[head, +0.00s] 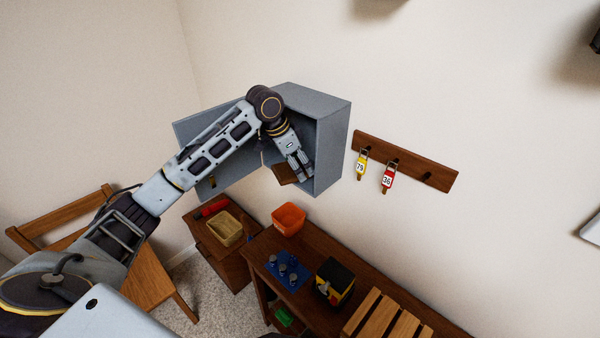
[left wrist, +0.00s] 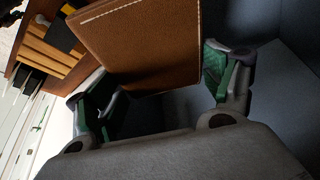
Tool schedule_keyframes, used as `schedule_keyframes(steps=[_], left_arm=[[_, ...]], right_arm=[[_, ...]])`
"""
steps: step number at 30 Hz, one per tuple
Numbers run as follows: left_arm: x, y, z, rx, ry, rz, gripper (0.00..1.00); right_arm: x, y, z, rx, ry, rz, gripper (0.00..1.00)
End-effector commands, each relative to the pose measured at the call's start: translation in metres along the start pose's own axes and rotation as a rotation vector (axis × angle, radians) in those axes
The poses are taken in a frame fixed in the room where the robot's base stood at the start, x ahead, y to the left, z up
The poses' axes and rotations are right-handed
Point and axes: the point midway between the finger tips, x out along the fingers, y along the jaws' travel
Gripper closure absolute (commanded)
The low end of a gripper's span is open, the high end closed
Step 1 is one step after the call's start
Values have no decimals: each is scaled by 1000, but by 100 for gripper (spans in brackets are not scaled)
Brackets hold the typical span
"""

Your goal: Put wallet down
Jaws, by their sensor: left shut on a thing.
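The brown leather wallet (head: 284,174) with pale stitching is held at the open front of the grey wall cabinet (head: 334,145). In the left wrist view the wallet (left wrist: 150,45) sits between the two green-padded fingers. My left gripper (head: 299,172) is shut on it, reaching into the lower part of the cabinet. I cannot tell whether the wallet touches the cabinet floor. My arm hides much of the cabinet's inside. My right gripper is not in view.
The cabinet door (head: 188,132) stands open to the left behind my arm. A key rack (head: 405,160) with two tagged keys hangs to the right. Below, an orange bin (head: 289,219), a blue mat (head: 290,271) and a black and yellow box (head: 335,282) occupy a wooden bench.

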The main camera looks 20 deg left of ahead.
Motion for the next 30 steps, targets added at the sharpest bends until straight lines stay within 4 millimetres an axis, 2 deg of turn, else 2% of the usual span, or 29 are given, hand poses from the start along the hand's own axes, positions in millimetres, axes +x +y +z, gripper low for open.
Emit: schedule_keyframes(steps=[9,12,29,30], left_arm=[[27,1,12,-1,-3,2,43],[32,-2,9,-2,-2,1,43],[40,-3,9,-1,-1,0,43],[40,-3,9,-1,-1,0,16]], right_arm=[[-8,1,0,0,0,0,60],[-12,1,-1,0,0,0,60],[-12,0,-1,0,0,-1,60],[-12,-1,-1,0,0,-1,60]])
